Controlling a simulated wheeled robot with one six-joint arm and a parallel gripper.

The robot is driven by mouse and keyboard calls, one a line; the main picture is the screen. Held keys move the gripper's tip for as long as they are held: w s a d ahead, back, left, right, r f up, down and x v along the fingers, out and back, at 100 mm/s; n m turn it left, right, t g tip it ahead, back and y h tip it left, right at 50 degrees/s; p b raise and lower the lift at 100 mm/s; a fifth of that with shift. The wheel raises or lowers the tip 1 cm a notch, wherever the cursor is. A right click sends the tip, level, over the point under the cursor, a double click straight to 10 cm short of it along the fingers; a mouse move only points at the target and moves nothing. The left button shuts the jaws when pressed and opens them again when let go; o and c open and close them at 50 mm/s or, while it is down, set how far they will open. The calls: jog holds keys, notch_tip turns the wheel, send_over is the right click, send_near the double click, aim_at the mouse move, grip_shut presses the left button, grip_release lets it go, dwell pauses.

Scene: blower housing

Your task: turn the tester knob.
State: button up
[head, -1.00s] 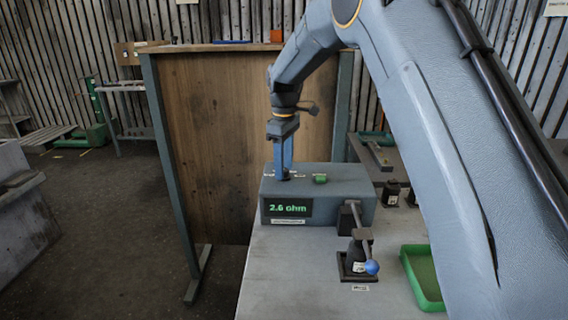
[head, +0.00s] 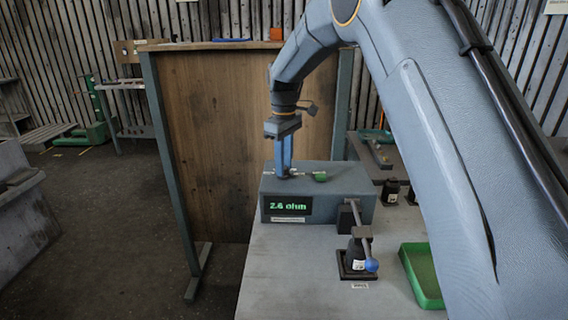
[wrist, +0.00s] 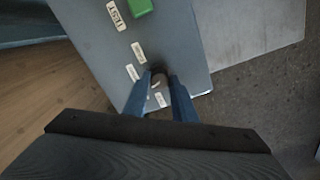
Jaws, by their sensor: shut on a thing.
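The tester (head: 345,190) is a grey box on the bench, and its front display reads 2.6 ohm in green. My gripper (head: 284,175) points straight down at the left part of its top face. In the wrist view, the dark round knob (wrist: 158,79) sits between the two blue fingertips, and my gripper (wrist: 160,86) is shut on it. The fingers hide part of the knob. Several small white labels (wrist: 138,52) stand around it; their text is too small to read. A green button (wrist: 140,7) beside a TEST label lies farther along the top.
A lever with a blue ball (head: 371,265) and a black clamp base stand in front of the tester. A green tray (head: 424,275) lies at the right. A wooden panel (head: 205,140) stands behind on the left. The bench front (head: 290,285) is clear.

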jog(key=m, duration=0.4)
jog(key=shift+r, duration=0.1)
jog(key=shift+m, duration=1.5)
jog(key=o, duration=1)
jog(key=shift+o, duration=0.2)
notch_tip(320, 180, up, 8)
jog(key=shift+f+b, duration=0.1)
jog(key=shift+b, duration=0.8)
